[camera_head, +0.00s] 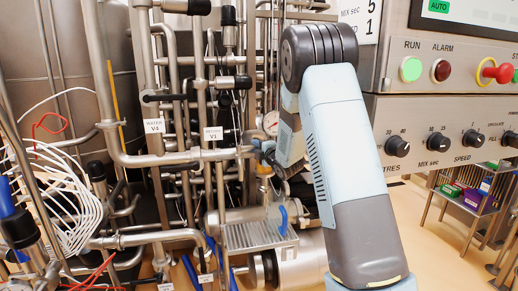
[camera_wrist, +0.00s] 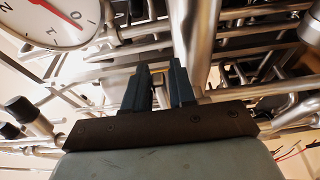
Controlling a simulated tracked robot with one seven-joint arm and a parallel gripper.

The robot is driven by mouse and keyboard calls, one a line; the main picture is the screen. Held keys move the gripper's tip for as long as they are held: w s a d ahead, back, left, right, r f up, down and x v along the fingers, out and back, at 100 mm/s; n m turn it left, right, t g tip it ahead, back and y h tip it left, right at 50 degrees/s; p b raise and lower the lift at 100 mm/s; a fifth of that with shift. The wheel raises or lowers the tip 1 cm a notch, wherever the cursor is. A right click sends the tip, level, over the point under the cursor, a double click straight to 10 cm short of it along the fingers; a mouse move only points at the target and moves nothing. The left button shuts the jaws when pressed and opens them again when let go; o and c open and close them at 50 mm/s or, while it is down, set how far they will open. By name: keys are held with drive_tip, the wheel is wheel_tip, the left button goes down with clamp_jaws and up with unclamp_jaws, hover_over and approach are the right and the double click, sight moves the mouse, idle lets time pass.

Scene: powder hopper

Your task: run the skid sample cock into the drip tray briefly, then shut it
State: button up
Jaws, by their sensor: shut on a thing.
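My gripper (camera_head: 264,148) is at the pipework just below a round gauge, above the drip tray. In the wrist view its two dark fingers (camera_wrist: 160,82) are close together around a small part with a yellow edge (camera_wrist: 158,71). This looks like the handle of the sample cock, mostly hidden by the fingers. A small yellowish fitting (camera_head: 264,170), apparently part of the cock, shows under my gripper in the head view. The drip tray (camera_head: 258,238) is a metal grating below it. I cannot see any flow from the cock.
The round gauge (camera_head: 270,122) is close to my gripper and also fills the upper left of the wrist view (camera_wrist: 48,20). Steel pipes with valves labelled V4 (camera_head: 154,127) and V1 (camera_head: 213,134) crowd the left. A control panel (camera_head: 445,130) stands at the right.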

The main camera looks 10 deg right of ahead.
sight(253, 149)
drive_tip(key=shift+s+a+f, duration=0.1)
drive_tip(key=shift+s+f, duration=0.1)
drive_tip(key=shift+s, duration=0.75)
drive_tip(key=shift+s, duration=0.1)
drive_tip(key=shift+s+a, duration=0.35)
drive_tip(key=shift+s, duration=0.45)
drive_tip(key=shift+s+a, duration=0.1)
drive_tip(key=shift+s+a, duration=0.45)
drive_tip(key=shift+s, duration=0.2)
